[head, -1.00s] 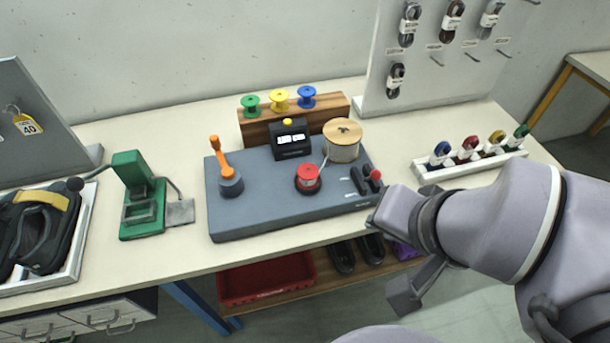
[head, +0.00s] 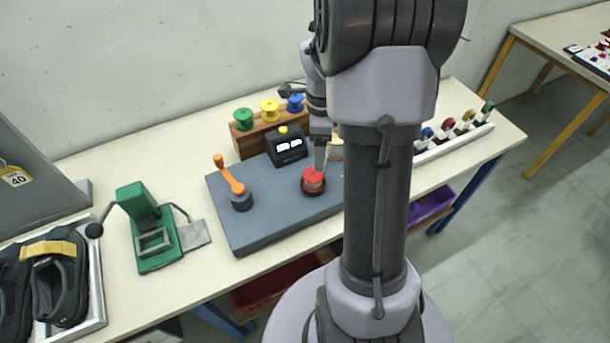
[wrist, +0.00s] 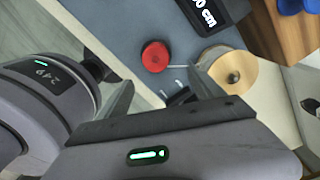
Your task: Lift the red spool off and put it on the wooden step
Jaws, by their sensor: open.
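The red spool (head: 313,180) sits on a dark round base on the grey-blue board, and shows from above in the wrist view (wrist: 155,57). The wooden step (head: 250,146) stands behind the board with a green, a yellow and a blue spool along its top; part of it shows at the upper right of the wrist view (wrist: 288,35). My gripper (wrist: 162,90) is open and empty, above the board. The red spool appears beyond its fingertips, apart from them. In the head view my arm hides the board's right part and the step's right end.
A black display box (head: 287,149) stands between red spool and step. A big wooden-topped reel (wrist: 233,68) is close to the right finger. An orange-handled crank (head: 231,180) is on the board's left. A green press (head: 150,230) stands farther left.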

